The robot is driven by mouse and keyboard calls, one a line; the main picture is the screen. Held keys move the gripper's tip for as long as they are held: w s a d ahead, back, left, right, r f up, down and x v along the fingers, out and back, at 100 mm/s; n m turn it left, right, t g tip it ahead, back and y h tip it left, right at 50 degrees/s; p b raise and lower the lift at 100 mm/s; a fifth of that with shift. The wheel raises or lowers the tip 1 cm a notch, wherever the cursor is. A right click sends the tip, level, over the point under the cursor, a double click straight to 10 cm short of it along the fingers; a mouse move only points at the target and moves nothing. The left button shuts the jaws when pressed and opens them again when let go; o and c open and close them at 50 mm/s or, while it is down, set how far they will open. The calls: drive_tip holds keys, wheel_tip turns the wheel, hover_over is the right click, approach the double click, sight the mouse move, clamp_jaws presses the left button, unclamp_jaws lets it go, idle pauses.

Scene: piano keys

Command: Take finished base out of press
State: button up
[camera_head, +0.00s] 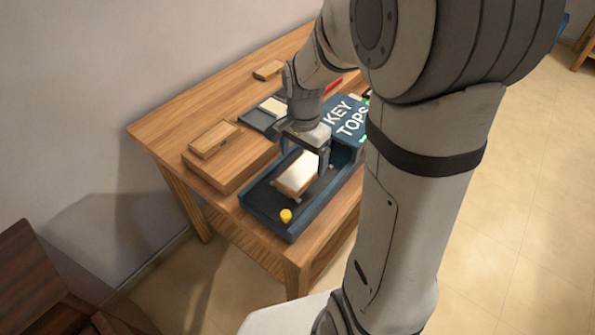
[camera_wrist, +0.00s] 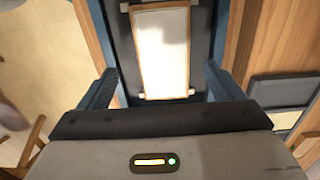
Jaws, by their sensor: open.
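The base (camera_head: 298,174) is a wooden slab with a white top. It lies flat in the dark-floored blue press (camera_head: 266,219), whose upper part reads KEY TOPS. The wrist view shows the base (camera_wrist: 162,48) upright in the picture, between small pale pegs at its corners. My gripper (camera_head: 304,163) is open above the far part of the base, fingers pointing down. In the wrist view my gripper (camera_wrist: 160,82) has one finger to each side of the base, with gaps between. I cannot tell the exact fingertip height.
A yellow knob (camera_head: 286,215) stands at the press's near end. Left of the press are a large wooden block (camera_head: 232,164) and a smaller block (camera_head: 214,139) on it. A dark tray (camera_head: 258,120) and a small wood piece (camera_head: 268,70) are farther back on the table (camera_head: 165,117).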

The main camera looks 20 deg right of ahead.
sight(302, 170)
drive_tip(key=f, duration=0.4)
drive_tip(key=shift+w+f, duration=0.2)
drive_tip(key=shift+f, duration=0.15)
drive_tip(key=c, duration=1.1)
